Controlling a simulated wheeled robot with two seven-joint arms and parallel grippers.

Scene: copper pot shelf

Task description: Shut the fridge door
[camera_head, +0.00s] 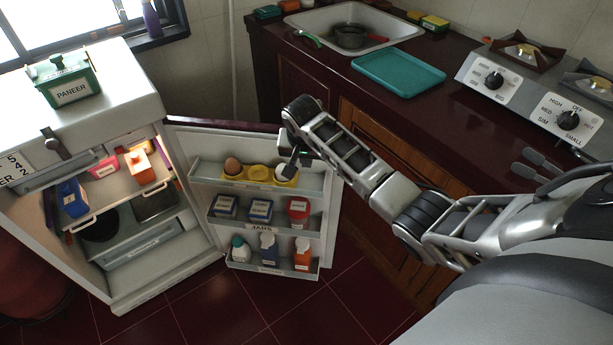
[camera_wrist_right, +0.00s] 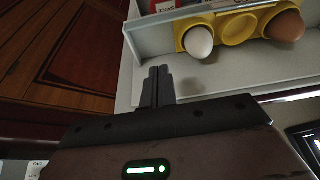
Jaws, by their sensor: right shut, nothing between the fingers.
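The white fridge (camera_head: 125,98) stands at the left with its door (camera_head: 235,145) swung wide open to the right. The door's inner side faces me and bears several racks. My right gripper (camera_head: 291,166) is at the upper rack, near its free-edge end and beside the egg holder. In the right wrist view the shut, empty fingers (camera_wrist_right: 157,85) are in front of the door's white inner side (camera_wrist_right: 125,85). I cannot tell whether they touch it. My left gripper is out of view.
A yellow egg holder (camera_wrist_right: 235,30) with a white egg (camera_wrist_right: 199,42) and a brown egg (camera_wrist_right: 284,25) is close to the fingers. Jars and boxes fill the lower racks. The dark counter (camera_head: 455,125) runs behind the door. A paneer box (camera_head: 70,92) stands on the fridge.

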